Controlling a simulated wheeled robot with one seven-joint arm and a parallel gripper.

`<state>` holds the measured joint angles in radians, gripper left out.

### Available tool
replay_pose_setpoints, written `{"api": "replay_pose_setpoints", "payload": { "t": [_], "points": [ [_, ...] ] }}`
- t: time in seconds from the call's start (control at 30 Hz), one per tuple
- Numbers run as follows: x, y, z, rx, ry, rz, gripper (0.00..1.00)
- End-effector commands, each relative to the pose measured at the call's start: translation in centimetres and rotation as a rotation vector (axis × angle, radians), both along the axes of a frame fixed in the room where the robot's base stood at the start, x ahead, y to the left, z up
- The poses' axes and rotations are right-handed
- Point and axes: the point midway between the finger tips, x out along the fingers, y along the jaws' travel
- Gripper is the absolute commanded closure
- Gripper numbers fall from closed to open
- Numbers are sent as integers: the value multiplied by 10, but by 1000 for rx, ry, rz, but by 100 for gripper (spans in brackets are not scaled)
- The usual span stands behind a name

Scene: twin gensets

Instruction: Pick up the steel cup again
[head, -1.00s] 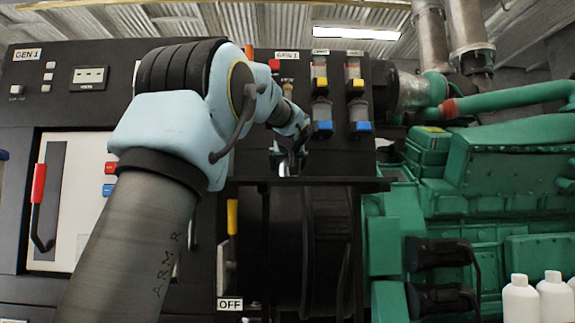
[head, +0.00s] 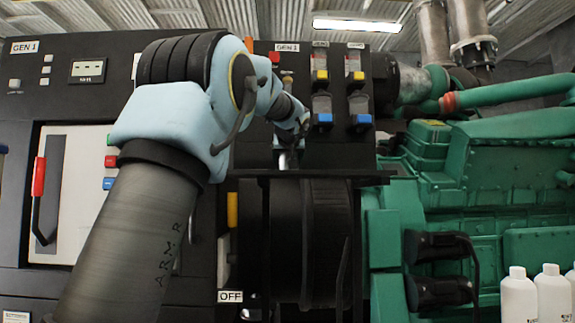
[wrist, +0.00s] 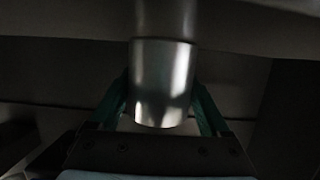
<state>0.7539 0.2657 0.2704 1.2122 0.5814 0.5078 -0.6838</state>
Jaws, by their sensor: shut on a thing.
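The steel cup (wrist: 165,75) is a shiny grey cylinder in the middle of the wrist view. My gripper (wrist: 161,100) has one green finger at each side of it and is shut on it. In the head view my gripper (head: 287,148) is small and partly hidden by my wrist, in front of the black panel and just above a dark ledge. A bit of shiny metal shows between the fingers there. I cannot tell from these views whether the cup's base touches the ledge.
The dark ledge (head: 335,174) runs below my gripper. Dispensers with yellow and blue parts (head: 322,108) are on the panel just right of it. A green engine (head: 490,180) fills the right side. White bottles (head: 518,295) stand at lower right.

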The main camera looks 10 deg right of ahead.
Motion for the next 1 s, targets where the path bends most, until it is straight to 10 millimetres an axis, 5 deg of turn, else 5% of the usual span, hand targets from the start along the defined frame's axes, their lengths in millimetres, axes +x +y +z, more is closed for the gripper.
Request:
{"api": "replay_pose_setpoints", "payload": {
  "t": [0.1, 0.43, 0.7, 1.0],
  "points": [
    [0, 0, 1, 0, -1, 0, 91],
    [0, 0, 9, -2, -3, 1, 91],
    [-1, 0, 37, -3, -3, 0, 91],
    [-69, 12, 30, -4, -3, -4, 91]
  ]
}}
